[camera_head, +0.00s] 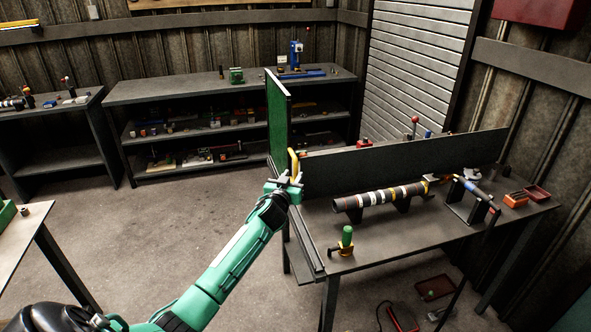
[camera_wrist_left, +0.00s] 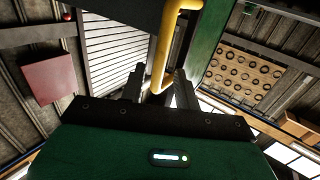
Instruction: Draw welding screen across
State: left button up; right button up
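The welding screen (camera_head: 278,115) is a green panel in a dark frame, standing upright at the left end of the workbench. Its yellow handle (camera_head: 294,163) is on the near edge. My left gripper (camera_head: 289,182) is at the lower part of this handle. In the left wrist view, the handle (camera_wrist_left: 168,45) comes down between the two fingers (camera_wrist_left: 158,88), which stand apart with gaps beside it; contact is not clear. The green panel (camera_wrist_left: 206,40) shows right of the handle there. A rail (camera_head: 304,238) runs along the bench's left edge. My right gripper is not in view.
The workbench (camera_head: 385,250) holds a dark shaft (camera_head: 380,196) on supports, a torch on a stand (camera_head: 472,196), a green-topped tool (camera_head: 346,238) and red trays (camera_head: 537,192). A dark upright panel (camera_head: 400,165) runs behind the shaft. Floor left of the bench is clear.

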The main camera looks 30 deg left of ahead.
aim_at(295, 173)
pick_arm(q)
jog(key=shift+x, duration=1.95)
grip_shut()
